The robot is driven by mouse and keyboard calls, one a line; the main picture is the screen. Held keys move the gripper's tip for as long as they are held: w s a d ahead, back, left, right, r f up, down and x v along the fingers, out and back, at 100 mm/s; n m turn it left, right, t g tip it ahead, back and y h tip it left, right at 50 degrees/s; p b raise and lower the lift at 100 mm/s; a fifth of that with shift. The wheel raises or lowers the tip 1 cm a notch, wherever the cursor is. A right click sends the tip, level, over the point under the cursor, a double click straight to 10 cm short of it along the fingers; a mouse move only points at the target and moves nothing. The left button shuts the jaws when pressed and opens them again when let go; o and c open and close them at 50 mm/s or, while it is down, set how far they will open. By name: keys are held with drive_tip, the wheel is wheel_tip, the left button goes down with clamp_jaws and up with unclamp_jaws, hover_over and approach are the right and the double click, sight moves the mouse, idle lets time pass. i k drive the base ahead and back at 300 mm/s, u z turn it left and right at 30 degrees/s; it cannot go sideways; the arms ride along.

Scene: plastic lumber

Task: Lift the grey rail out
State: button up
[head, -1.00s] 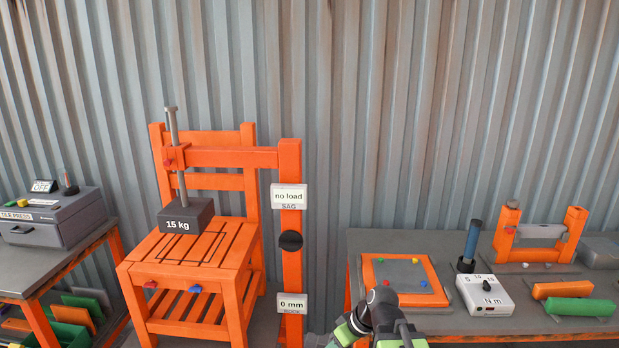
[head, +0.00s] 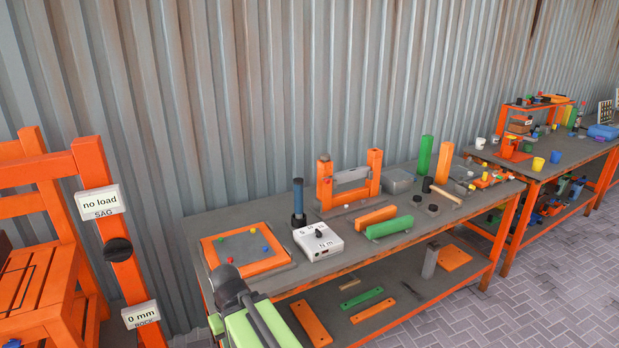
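A light grey rail (head: 350,175) lies across an orange frame (head: 325,187) on the middle workbench, between its two upright posts. The ends of the rail are close to the posts; I cannot tell how they are seated. My own arm shows at the bottom left, green and dark grey, in front of the bench's near left corner. My gripper's fingers do not show, and the arm is well apart from the rail.
The workbench (head: 410,257) also holds a white torque box (head: 318,243), a dark blue-handled tool (head: 298,200), an orange bar (head: 362,220) and a green bar (head: 388,228) in front of the frame. An orange chair rig (head: 105,240) stands left.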

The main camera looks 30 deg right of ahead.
sight(348, 175)
drive_tip(key=z, duration=2.95)
drive_tip(key=i, duration=3.45)
drive_tip(key=u, duration=0.45)
drive_tip(key=k, duration=0.15)
drive_tip(key=u, duration=2.1)
